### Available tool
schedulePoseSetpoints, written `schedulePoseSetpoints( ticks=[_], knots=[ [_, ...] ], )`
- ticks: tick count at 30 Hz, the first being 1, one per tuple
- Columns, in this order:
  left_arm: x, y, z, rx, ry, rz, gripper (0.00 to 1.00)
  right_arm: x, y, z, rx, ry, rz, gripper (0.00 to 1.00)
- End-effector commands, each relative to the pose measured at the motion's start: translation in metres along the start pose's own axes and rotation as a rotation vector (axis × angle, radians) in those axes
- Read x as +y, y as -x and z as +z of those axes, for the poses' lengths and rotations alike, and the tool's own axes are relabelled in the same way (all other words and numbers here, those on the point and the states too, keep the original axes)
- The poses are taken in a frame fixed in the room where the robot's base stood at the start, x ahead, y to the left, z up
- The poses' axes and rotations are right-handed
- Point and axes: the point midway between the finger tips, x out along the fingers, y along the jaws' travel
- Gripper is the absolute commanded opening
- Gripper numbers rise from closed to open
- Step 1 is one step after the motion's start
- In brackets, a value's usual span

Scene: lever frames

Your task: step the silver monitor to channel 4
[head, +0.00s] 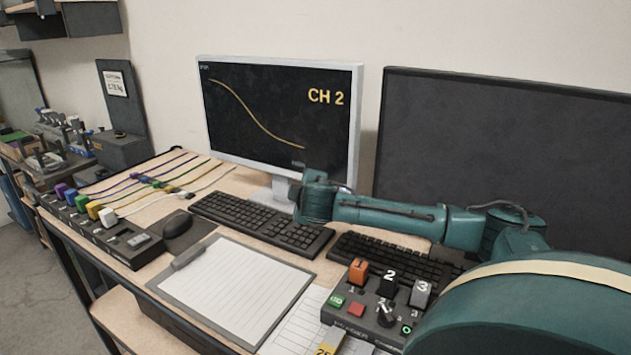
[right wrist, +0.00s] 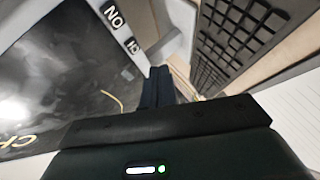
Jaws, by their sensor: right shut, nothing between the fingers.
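The silver monitor (head: 262,115) stands at the back of the desk on a pale stand. Its dark screen shows a yellow curve and reads "CH 2". My right gripper (right wrist: 158,88) is shut and empty in the right wrist view, with the monitor's screen (right wrist: 55,85) to its left. In the head view my right arm reaches in from the right, its end in front of the monitor's lower right corner; the fingers cannot be made out there. Small dark labels with white letters (right wrist: 123,30) show beyond the fingertips. My left gripper is not in view.
A keyboard (head: 262,222), a mouse (head: 178,225) and a clipboard (head: 232,285) lie before the monitor. A dark second monitor (head: 500,150) stands at right. A box with numbered blocks (head: 366,309) sits at front right. A strip with coloured plugs (head: 110,238) lies left.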

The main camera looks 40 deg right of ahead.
Motion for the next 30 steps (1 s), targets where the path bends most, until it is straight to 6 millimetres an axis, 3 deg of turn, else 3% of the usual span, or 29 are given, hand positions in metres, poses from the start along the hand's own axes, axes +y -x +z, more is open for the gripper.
schedulePoseSetpoints(
  ticks=[9, 30],
  knots=[
    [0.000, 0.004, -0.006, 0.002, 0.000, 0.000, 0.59, -0.012, 0.016, -0.012, 0.000, 0.000, 0.000, 0.00],
    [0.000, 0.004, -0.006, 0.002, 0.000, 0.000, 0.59, -0.012, 0.016, -0.012, 0.000, 0.000, 0.001, 0.00]
  ],
)
